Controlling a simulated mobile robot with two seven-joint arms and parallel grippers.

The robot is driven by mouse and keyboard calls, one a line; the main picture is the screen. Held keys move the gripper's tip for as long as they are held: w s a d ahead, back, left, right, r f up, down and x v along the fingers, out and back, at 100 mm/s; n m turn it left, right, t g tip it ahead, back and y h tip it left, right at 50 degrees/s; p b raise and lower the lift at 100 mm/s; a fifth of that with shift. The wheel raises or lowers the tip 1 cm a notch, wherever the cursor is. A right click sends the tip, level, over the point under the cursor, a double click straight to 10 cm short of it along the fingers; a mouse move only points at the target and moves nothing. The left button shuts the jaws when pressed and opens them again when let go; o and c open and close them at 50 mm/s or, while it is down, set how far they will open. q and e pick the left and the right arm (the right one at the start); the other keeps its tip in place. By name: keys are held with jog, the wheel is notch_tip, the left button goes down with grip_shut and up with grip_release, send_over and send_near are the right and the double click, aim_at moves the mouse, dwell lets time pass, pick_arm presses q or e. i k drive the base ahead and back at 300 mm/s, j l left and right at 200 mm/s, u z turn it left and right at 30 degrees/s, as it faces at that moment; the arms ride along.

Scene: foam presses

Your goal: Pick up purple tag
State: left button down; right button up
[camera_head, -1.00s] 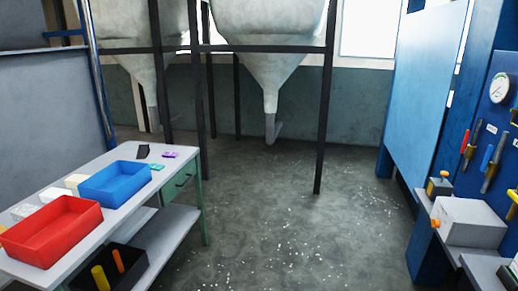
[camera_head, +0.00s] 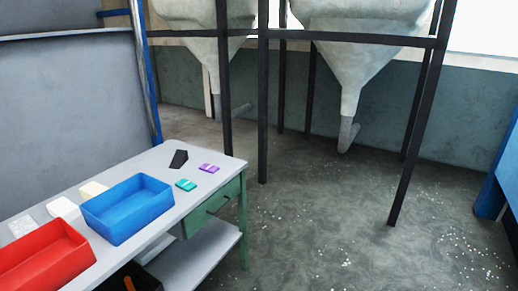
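The purple tag (camera_head: 209,168) lies flat on the grey worktable (camera_head: 220,181), close to its far right corner. A teal tag (camera_head: 186,185) lies just in front and to the left of it, apart from it. A black wedge-shaped object (camera_head: 179,158) stands to the left of the purple tag. Neither of my grippers shows in the head view.
A blue bin (camera_head: 128,212) and a red bin (camera_head: 45,262) stand on the table, with pale blocks (camera_head: 63,208) behind. A green drawer (camera_head: 214,205) and lower shelf (camera_head: 205,257) are underneath. Hoppers (camera_head: 350,60) on dark posts stand behind. The floor to the right is open.

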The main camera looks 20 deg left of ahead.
aim_at(209, 168)
jog(key=i+l+u, duration=0.1)
jog(key=i+u, duration=0.25)
jog(key=i+l+u, duration=0.15)
jog(key=i+u, duration=0.2)
jog(key=i+l+u, duration=0.65)
jog(key=u, duration=0.15)
jog(key=i+l+u, duration=0.25)
jog(key=l+u, duration=0.25)
